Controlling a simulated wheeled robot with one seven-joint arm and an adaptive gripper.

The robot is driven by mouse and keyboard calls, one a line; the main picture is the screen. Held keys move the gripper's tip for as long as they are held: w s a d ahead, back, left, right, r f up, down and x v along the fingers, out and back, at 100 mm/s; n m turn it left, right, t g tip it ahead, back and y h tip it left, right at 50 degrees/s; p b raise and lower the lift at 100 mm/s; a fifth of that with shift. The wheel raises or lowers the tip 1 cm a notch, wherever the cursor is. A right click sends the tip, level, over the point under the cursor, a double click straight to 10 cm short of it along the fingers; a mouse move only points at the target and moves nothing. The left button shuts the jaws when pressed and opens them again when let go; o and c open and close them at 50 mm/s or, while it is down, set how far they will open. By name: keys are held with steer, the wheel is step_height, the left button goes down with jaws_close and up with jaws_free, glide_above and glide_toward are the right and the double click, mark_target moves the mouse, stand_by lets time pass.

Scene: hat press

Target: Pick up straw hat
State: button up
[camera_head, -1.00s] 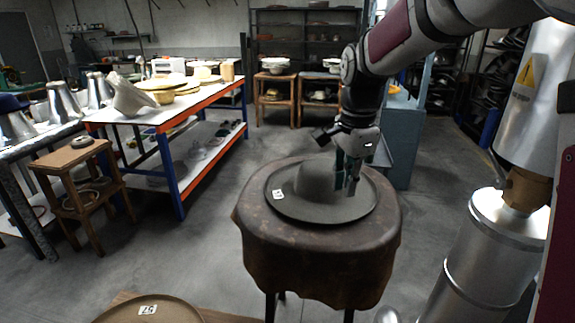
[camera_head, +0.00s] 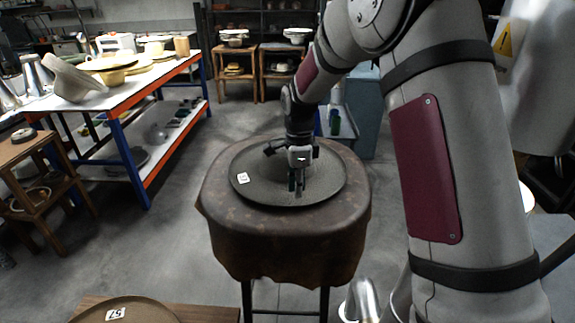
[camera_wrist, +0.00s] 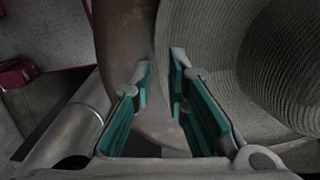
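Nothing is seen clamped, and I cannot tell whether a finger touches the brim.
The covered stand (camera_head: 285,245) has thin legs. A brown brim with a tag marked 57 (camera_head: 125,310) sits at the bottom left. A workbench with orange edges (camera_head: 140,90) and a wooden stool (camera_head: 40,190) stand left. Floor between them and the stand is clear.

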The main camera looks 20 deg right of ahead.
mark_target(298, 203)
steer(key=shift+d+f+p, duration=0.1)
steer(key=shift+f+p, duration=0.4)
steer(key=shift+f, duration=2.2)
jaws_close()
steer(key=shift+r, duration=0.1)
